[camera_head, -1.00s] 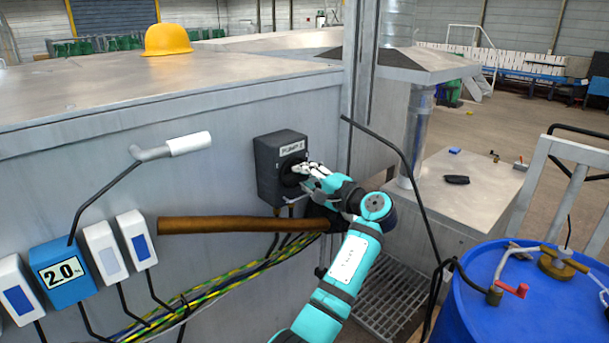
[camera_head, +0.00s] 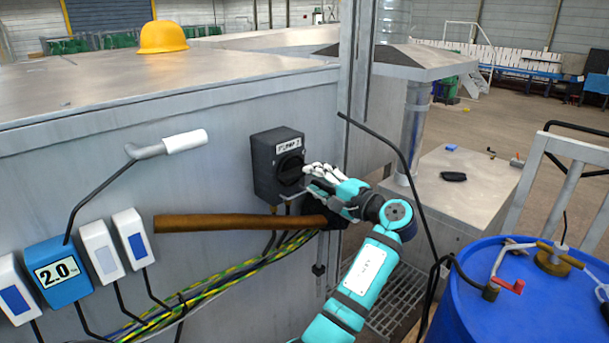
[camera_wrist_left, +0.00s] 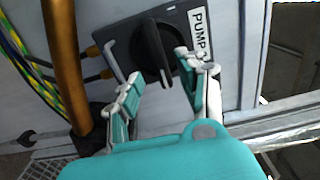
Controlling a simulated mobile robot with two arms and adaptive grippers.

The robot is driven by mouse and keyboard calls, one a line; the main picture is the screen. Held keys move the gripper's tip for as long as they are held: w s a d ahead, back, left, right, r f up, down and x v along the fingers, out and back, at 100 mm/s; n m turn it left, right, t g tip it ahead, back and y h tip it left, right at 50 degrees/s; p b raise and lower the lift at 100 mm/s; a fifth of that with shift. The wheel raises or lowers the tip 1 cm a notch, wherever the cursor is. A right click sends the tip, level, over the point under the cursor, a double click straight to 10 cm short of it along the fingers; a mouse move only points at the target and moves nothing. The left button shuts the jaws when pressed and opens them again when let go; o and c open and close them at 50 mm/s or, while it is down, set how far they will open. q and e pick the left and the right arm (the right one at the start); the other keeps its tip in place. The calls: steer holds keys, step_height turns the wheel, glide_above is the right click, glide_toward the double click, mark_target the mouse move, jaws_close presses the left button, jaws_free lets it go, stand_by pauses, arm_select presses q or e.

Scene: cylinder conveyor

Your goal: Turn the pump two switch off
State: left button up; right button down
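The pump two switch is a dark grey box (camera_head: 263,178) on the metal wall in the head view, with a "PUMP" label (camera_head: 289,145) and a black rotary knob (camera_head: 290,168). In the left wrist view the knob (camera_wrist_left: 152,52) has a raised bar lying roughly parallel to the label's long side. My left gripper (camera_head: 308,174) is just to the right of the knob in the head view. In the left wrist view its fingertips (camera_wrist_left: 160,68) are spread, with the knob showing beyond and between them. It appears apart from the knob and holds nothing. My right gripper is not in view.
A brown pipe (camera_head: 225,222) and striped cables (camera_head: 215,285) run below the switch. A thin black bent rod (camera_head: 390,150) stands right of my arm. A blue drum (camera_head: 500,310) is at the lower right.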

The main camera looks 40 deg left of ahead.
arm_select(q)
steer(key=d, duration=0.7)
steer(key=shift+s, duration=0.3)
steer(key=shift+d, duration=0.1)
